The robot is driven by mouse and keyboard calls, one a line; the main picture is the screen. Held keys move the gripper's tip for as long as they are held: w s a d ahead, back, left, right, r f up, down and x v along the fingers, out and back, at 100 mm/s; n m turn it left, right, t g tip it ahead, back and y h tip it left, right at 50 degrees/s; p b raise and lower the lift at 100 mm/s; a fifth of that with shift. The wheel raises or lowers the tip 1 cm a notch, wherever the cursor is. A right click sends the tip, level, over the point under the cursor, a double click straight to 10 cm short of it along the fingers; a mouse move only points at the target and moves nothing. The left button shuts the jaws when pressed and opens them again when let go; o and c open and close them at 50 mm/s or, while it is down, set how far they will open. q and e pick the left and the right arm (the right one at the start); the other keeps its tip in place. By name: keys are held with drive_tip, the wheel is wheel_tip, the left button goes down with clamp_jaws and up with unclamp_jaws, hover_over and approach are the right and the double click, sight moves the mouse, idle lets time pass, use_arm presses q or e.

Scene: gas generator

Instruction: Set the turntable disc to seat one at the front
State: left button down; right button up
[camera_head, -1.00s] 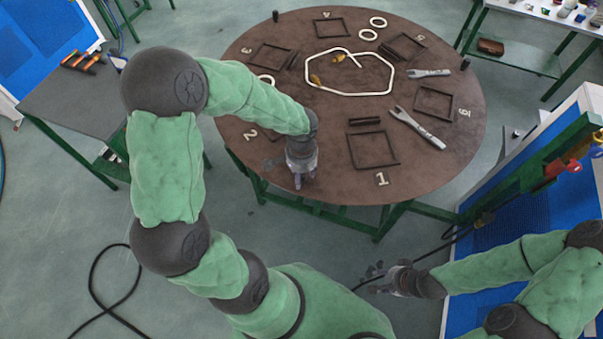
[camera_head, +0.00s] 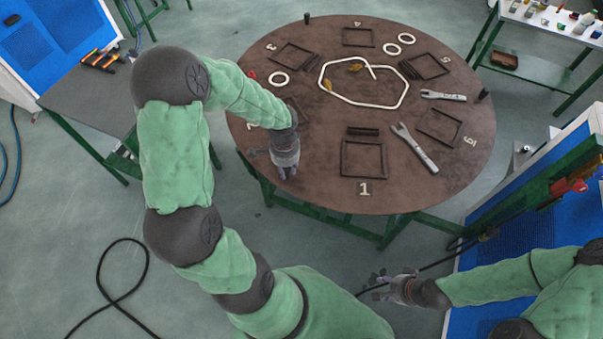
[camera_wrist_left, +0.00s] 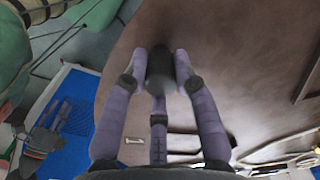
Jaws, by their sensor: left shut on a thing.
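The brown round turntable disc (camera_head: 300,190) carries numbered square seat frames. Seat one (camera_head: 363,174), marked by a white 1 (camera_head: 365,188), lies close to the middle of the front edge. My left gripper (camera_head: 287,172) is at the disc's front-left rim, left of seat one. In the left wrist view its fingers (camera_wrist_left: 160,75) are shut on a dark upright peg (camera_wrist_left: 160,72); the head view hides that peg. Two similar pegs stand at the back rim (camera_head: 307,18) and right rim (camera_head: 483,93). My right gripper (camera_head: 383,287) is open and empty, off the disc.
A white looped tube (camera_head: 350,104), white rings (camera_head: 279,79) and wrenches (camera_head: 415,148) lie on the disc. A grey bench (camera_head: 85,100) stands left, and a green-framed blue panel (camera_head: 540,220) right. A black cable (camera_head: 105,290) lies on the floor.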

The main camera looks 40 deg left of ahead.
sight(253, 141)
use_arm(q)
drive_tip(key=a+m+p, duration=0.1)
drive_tip(key=a+p, duration=0.1)
drive_tip(key=a, duration=0.3)
drive_tip(key=w+a+m+p, duration=0.1)
drive_tip(key=a, duration=0.4)
drive_tip(key=w+a+m+p, duration=0.1)
drive_tip(key=a+p, duration=0.1)
drive_tip(key=a, duration=0.3)
drive_tip(key=shift+a+r+m+p, duration=0.1)
drive_tip(key=shift+m+p, duration=0.2)
drive_tip(key=shift+p, duration=0.05)
drive_tip(key=shift+w+a, duration=0.1)
drive_tip(key=shift+a, duration=0.15)
drive_tip(key=shift+d, duration=0.2)
drive_tip(key=c, duration=1)
unclamp_jaws()
wheel_tip(253, 141, up, 12)
drive_tip(key=shift+f, duration=0.1)
